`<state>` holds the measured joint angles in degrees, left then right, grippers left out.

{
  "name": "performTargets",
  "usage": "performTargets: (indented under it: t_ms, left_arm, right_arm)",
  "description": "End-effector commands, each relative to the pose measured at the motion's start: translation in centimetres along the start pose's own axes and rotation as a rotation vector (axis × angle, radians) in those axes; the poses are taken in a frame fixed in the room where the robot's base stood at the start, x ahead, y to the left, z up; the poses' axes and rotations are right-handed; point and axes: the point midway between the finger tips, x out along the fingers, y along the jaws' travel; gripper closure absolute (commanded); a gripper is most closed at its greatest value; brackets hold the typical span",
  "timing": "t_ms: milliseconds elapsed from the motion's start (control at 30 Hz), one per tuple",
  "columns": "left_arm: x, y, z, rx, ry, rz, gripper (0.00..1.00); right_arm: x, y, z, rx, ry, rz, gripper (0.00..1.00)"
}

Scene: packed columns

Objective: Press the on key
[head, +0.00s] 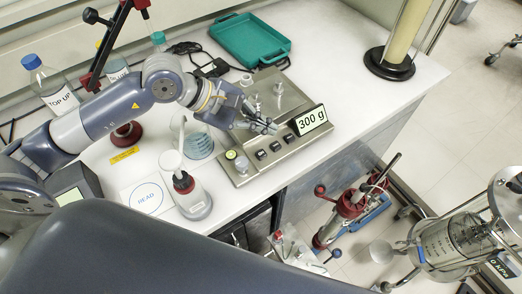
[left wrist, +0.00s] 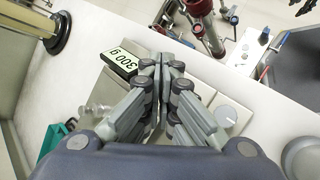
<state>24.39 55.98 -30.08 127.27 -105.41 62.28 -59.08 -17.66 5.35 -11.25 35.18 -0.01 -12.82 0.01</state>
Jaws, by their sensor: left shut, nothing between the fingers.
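A flat metal instrument panel (head: 240,182) lies on the white bench, with a tilted display (head: 307,120) that reads 300 g. It also shows in the left wrist view (left wrist: 121,62). Black keys (head: 261,154) sit in a row along the panel's front; their labels are too small to read, so I cannot tell which is the on key. My left gripper (head: 270,127) is shut and empty above the panel, just behind the row of keys and left of the display. In the left wrist view its closed fingertips (left wrist: 165,60) hide the keys. My right gripper is not in view.
A round knob (head: 241,164) is at the panel's left end. A teal tray (head: 250,40) lies behind. A column on a black base (head: 390,64) stands at the right.

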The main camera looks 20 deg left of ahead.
Motion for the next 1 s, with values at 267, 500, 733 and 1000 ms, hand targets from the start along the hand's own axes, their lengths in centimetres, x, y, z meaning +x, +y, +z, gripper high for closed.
performTargets:
  t_ms: [267, 500, 733, 1000]
  left_arm:
    - [1.2, -0.8, -0.9, -0.002, 0.000, -0.001, 1.00]
    - [3.4, -2.5, -2.5, -0.003, -0.001, -0.001, 1.00]
    - [5.7, -4.2, -4.2, 0.000, 0.000, 0.000, 1.00]
    - [6.2, -4.5, -4.5, 0.000, 0.000, 0.000, 1.00]
  right_arm:
    - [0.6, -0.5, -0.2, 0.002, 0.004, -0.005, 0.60]
    - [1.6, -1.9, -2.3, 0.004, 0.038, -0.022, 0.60]
    - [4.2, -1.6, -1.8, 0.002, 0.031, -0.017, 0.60]
    - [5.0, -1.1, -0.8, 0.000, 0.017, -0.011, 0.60]
